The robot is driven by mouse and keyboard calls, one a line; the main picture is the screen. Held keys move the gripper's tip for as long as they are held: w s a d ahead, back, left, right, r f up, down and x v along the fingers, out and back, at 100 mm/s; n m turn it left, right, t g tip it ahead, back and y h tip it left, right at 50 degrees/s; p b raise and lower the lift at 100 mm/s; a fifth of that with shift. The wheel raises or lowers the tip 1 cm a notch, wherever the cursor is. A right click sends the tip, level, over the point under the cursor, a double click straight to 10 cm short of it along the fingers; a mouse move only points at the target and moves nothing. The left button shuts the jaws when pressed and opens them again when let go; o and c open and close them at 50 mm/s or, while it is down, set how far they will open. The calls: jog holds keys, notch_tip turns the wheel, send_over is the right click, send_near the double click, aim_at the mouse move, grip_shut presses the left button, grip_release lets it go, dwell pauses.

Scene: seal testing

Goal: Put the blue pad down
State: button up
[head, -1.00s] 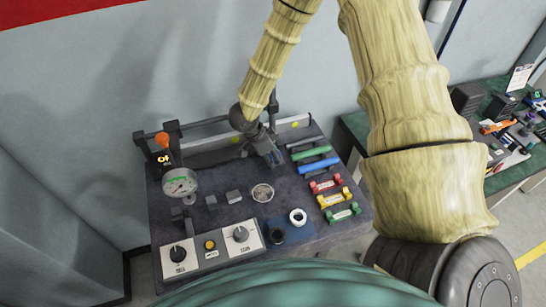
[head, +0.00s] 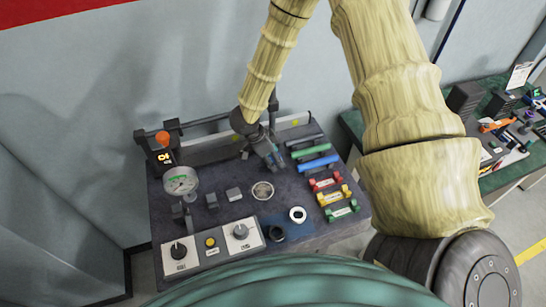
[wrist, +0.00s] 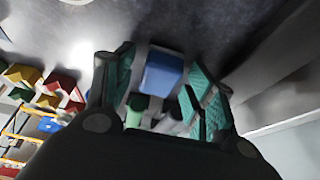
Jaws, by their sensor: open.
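A blue block (wrist: 162,74), which looks like the blue pad, is between the two fingers of my gripper (wrist: 163,90) in the wrist view. The fingers have teal ribbed inner faces and stand apart. I cannot tell whether they touch the block or whether it rests on the surface. In the head view my gripper (head: 276,161) is low over the back middle of the dark bench (head: 225,218), left of the coloured bars. The block is hard to make out there.
A blue bar (head: 318,163) and green bar (head: 311,151) lie right of the gripper. Red (head: 325,181), yellow (head: 333,195) and green (head: 342,210) handled pieces stand in front of them. A gauge (head: 180,181) stands left; a round dish (head: 262,191) and white ring (head: 298,214) are nearer.

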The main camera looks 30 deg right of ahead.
jog(key=b+v, duration=0.3)
jog(key=v, duration=0.9)
jog(key=shift+b, duration=0.35)
